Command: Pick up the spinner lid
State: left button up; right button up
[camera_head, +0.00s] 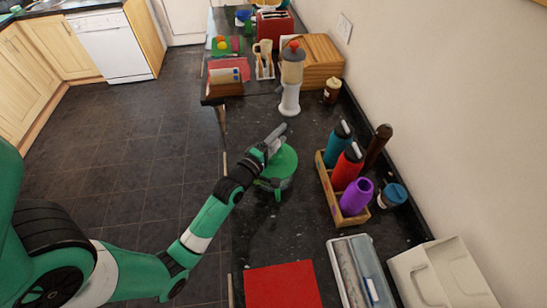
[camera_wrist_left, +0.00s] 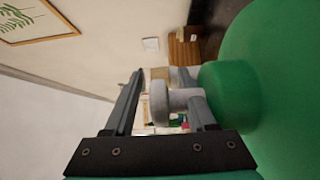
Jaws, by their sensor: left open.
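The green spinner lid (camera_head: 285,165) sits on the spinner, on the dark counter in the head view. In the left wrist view the lid (camera_wrist_left: 285,90) fills the right side, with a green hub (camera_wrist_left: 228,90) and a grey knob-like part (camera_wrist_left: 168,101) that appears to be its handle. My left gripper (camera_head: 275,138) is at the lid's upper left edge in the head view. Its two fingers (camera_wrist_left: 160,90) are open, with the grey part between them; I cannot tell whether they touch it. The arm hides part of the lid. My right gripper is not in view.
A wooden caddy (camera_head: 328,188) with teal, red and purple bottles stands right of the spinner. A grey-and-white dispenser (camera_head: 290,98) with a red top stands behind it. A red board (camera_head: 282,285) lies in front. Dark counter is clear between spinner and board.

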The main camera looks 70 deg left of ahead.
pick_arm(q)
grip_shut()
dwell(1.4)
